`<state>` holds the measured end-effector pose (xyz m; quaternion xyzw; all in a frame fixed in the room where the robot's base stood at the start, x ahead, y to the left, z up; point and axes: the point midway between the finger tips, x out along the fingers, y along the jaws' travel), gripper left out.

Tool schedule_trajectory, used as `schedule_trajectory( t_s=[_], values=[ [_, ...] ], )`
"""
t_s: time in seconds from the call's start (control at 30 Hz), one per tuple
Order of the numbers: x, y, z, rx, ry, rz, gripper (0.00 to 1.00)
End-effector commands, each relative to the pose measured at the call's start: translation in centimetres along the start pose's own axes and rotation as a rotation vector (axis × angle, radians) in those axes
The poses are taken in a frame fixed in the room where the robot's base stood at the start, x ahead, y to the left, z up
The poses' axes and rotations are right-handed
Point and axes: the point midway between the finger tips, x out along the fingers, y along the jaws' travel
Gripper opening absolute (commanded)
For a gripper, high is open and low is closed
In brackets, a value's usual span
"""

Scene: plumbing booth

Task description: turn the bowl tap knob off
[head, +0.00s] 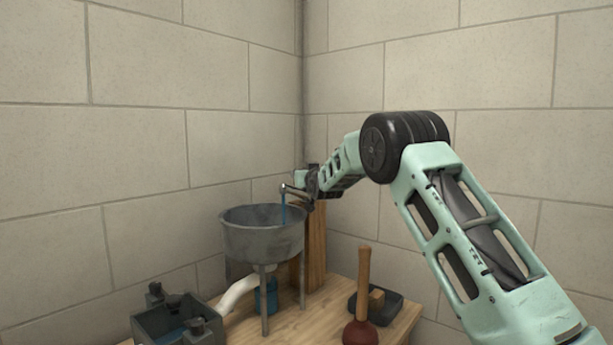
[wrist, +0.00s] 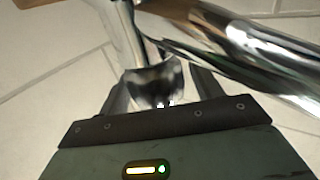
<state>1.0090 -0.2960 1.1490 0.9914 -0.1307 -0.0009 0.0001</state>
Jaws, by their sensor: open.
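The grey metal bowl (head: 262,240) stands on thin legs on the wooden bench. The chrome tap (head: 292,190) reaches over its rim, and a blue stream of water (head: 283,208) falls from the spout into the bowl. My gripper (head: 309,186) is at the tap, by the wooden post. In the wrist view, a shiny rounded metal piece that looks like the tap knob (wrist: 155,84) lies between the two open fingers of my gripper (wrist: 160,80). The chrome tap pipe (wrist: 245,55) crosses the upper right. I cannot tell whether either finger touches the knob.
A wooden post (head: 316,245) stands behind the bowl. A white drain pipe (head: 243,290) and a blue container (head: 266,297) are beneath it.

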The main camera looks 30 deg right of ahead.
Motion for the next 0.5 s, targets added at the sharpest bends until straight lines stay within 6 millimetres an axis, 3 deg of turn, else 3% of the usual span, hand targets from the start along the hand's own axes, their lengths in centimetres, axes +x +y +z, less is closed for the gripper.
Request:
schedule_trajectory(
  t_s=[0.27, 0.5],
  values=[
    [-2.0, 0.0, 0.0, 0.0, 0.001, 0.0, 0.65],
    [-6.8, -0.1, 0.1, 0.001, 0.001, -0.001, 0.65]
  ],
)
